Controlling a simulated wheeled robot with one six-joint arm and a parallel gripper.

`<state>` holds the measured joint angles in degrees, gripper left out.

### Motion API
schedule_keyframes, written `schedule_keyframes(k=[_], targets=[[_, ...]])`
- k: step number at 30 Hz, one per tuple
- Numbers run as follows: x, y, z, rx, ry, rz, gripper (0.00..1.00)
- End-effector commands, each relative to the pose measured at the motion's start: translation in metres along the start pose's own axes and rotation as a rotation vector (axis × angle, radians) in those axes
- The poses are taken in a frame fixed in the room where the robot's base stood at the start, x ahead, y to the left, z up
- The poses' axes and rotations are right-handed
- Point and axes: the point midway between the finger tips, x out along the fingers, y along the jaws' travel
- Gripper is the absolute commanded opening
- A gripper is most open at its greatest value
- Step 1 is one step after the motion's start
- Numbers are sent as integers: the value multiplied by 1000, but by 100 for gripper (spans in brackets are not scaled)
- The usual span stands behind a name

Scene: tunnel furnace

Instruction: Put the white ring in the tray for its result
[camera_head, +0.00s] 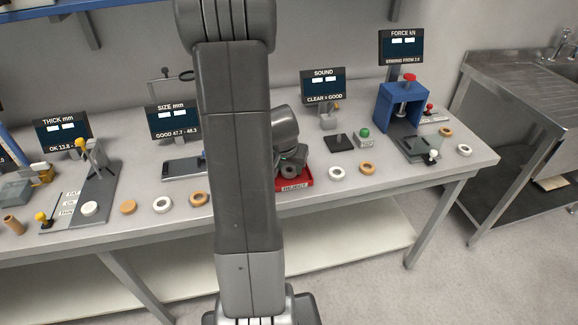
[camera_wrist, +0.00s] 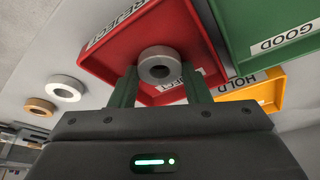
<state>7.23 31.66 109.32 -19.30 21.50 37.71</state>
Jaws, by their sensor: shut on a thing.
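My gripper (camera_wrist: 160,74) is shut on a ring (camera_wrist: 161,62), which looks grey-white in the wrist view and darker in the head view (camera_head: 290,169). The ring is between the green fingertips, in front of the red REJECT tray (camera_wrist: 110,58) as the wrist camera sees it. Its height above the tray floor is hard to tell. The red tray also shows in the head view (camera_head: 307,182), below my gripper. A green GOOD tray (camera_wrist: 243,52) and a yellow HOLD tray (camera_wrist: 272,88) lie beside it in the wrist view; my arm hides them in the head view.
Another white ring (camera_head: 337,173) and a tan ring (camera_head: 367,168) lie on the bench right of the red tray. The SOUND station (camera_head: 338,143) and blue FORCE press (camera_head: 400,105) stand behind them. SIZE (camera_head: 185,168) and THICK (camera_head: 95,180) stations stand left.

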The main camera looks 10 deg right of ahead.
Motion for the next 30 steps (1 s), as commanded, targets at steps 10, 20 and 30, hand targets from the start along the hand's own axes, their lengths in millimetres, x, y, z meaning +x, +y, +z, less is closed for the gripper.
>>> schedule_keyframes(k=[10,20,30], targets=[[2,0,1,0,0,0,64],[-8,0,-1,0,2,0,64],[-66,0,-1,0,5,-2,64]])
